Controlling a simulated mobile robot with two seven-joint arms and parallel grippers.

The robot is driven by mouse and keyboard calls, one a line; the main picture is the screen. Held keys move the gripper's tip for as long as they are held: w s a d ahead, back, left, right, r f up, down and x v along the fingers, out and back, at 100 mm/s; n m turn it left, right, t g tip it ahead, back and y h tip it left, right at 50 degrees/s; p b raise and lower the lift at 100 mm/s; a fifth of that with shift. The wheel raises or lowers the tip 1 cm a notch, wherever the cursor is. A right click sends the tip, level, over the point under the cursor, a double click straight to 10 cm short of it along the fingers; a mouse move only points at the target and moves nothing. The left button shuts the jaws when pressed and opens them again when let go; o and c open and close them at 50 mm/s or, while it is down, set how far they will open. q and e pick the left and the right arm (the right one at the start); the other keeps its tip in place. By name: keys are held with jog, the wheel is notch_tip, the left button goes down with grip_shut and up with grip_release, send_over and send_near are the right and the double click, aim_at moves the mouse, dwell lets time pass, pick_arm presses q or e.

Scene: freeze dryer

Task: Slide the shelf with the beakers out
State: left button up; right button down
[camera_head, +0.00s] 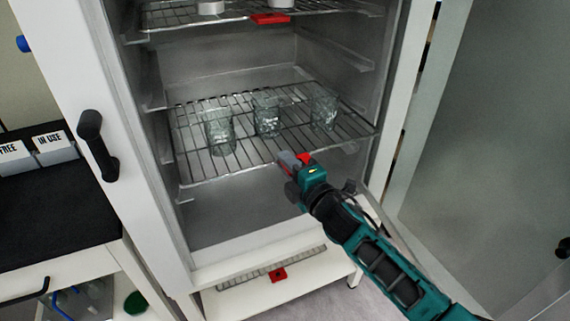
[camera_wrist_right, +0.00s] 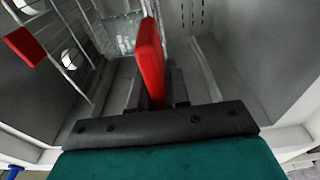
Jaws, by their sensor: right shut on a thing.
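The wire shelf (camera_head: 190,165) sits inside the open freeze dryer, at mid height. Three glass beakers stand on it: a left one (camera_head: 219,133), a middle one (camera_head: 267,113) and a right one (camera_head: 324,108). A red handle (camera_head: 304,158) is at the shelf's front edge. My right gripper (camera_head: 292,162) is shut on this handle. In the right wrist view the red handle (camera_wrist_right: 150,62) stands upright between the two dark fingers, with glass beakers blurred behind it. My left gripper is not in view.
An upper wire shelf with its own red handle (camera_head: 271,18) carries white containers. The dryer door (camera_head: 490,130) stands open at the right. The cabinet's left side has a black latch handle (camera_head: 97,145). Below is a low white bench (camera_head: 310,290) with another red handle (camera_head: 278,275).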

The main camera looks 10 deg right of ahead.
jog(key=c, duration=1)
grip_release()
jog(key=shift+p+v, duration=0.35)
jog(key=shift+v, duration=6.15)
